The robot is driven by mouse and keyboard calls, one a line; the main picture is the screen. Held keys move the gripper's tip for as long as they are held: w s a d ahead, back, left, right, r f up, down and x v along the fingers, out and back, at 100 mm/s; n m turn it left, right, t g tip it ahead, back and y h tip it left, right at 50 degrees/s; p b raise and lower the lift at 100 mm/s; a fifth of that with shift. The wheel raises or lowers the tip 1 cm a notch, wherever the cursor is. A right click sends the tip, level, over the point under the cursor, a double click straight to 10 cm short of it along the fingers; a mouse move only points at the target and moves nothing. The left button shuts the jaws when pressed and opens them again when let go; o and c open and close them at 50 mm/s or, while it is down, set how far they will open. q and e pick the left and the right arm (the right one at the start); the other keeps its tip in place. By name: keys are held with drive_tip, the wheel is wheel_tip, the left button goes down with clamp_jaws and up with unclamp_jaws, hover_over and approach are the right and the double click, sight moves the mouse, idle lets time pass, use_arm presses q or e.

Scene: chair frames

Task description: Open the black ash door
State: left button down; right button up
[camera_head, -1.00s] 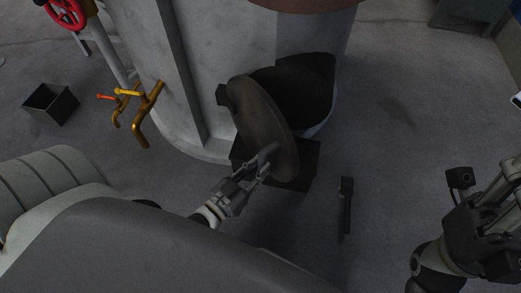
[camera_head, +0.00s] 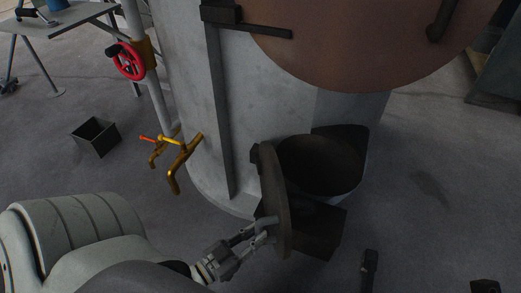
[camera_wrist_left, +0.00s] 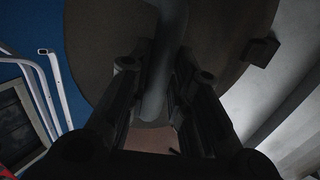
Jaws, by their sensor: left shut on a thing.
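The black ash door (camera_head: 273,199) is a dark round disc low on the big grey cylinder. It stands swung out to the left, seen nearly edge-on in the head view, and the dark opening (camera_head: 318,165) behind it is uncovered. My left gripper (camera_head: 262,232) is shut on the door's handle, at the disc's lower outer face. In the left wrist view the disc (camera_wrist_left: 225,35) fills the upper middle, and the grey bar handle (camera_wrist_left: 160,75) runs between the fingers (camera_wrist_left: 155,100).
Brass pipes with small valve levers (camera_head: 178,160) and a red handwheel (camera_head: 128,61) stand left of the cylinder (camera_head: 285,85). A black open box (camera_head: 96,137) sits on the floor. A dark upright bar (camera_head: 369,272) stands lower right. Floor at right is mostly clear.

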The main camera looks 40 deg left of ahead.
use_arm(q)
drive_tip(key=shift+w+a+r, duration=0.1)
drive_tip(key=shift+a, duration=0.15)
drive_tip(key=s+a+p, duration=0.1)
drive_tip(key=s+a, duration=0.2)
drive_tip(key=a, duration=0.3)
drive_tip(key=shift+s, duration=0.3)
drive_tip(key=c, duration=1.3)
unclamp_jaws()
drive_tip(key=shift+s+d, duration=0.1)
drive_tip(key=shift+o, duration=0.2)
